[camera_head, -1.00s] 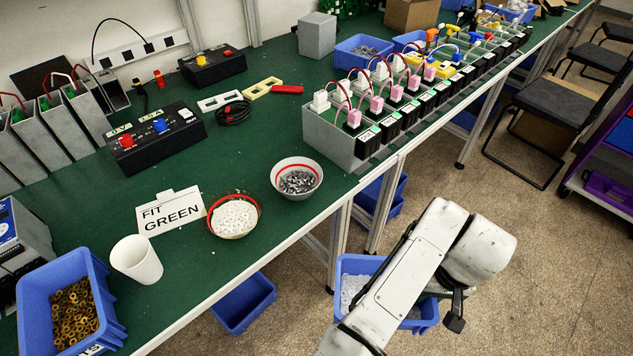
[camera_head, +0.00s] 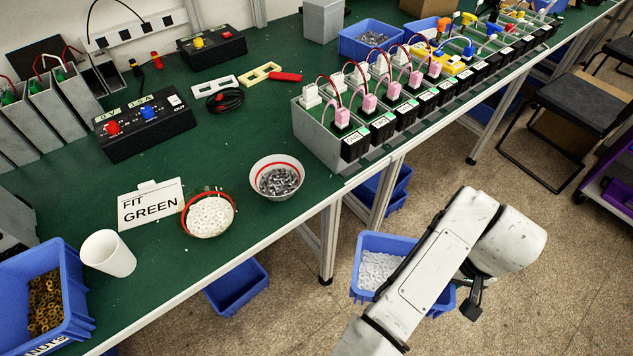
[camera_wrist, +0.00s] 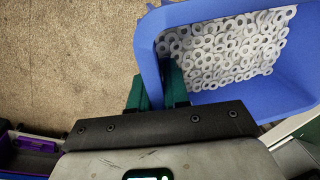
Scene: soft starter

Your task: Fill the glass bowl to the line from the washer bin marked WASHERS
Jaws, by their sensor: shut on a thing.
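The glass bowl (camera_head: 208,216) stands near the bench's front edge, with a red line around it and white washers inside; how their level compares with the line is hard to tell. A blue bin of white washers (camera_head: 365,243) hangs over the floor off the bench edge, partly hidden by my arm. In the wrist view the bin (camera_wrist: 298,88) looks upright, with its washers at the far side. My gripper (camera_wrist: 158,88) is shut on the bin's wall, its dark green fingers on either side of it. The bin's marking is not visible.
A white bowl of metal fasteners (camera_head: 277,178) stands right of the glass bowl. A white cup (camera_head: 107,253), a FIT GREEN sign (camera_head: 150,203) and a blue NUTS bin (camera_head: 75,290) stand left. A row of wired black units (camera_head: 383,130) lines the bench edge. A stool (camera_head: 585,105) stands right.

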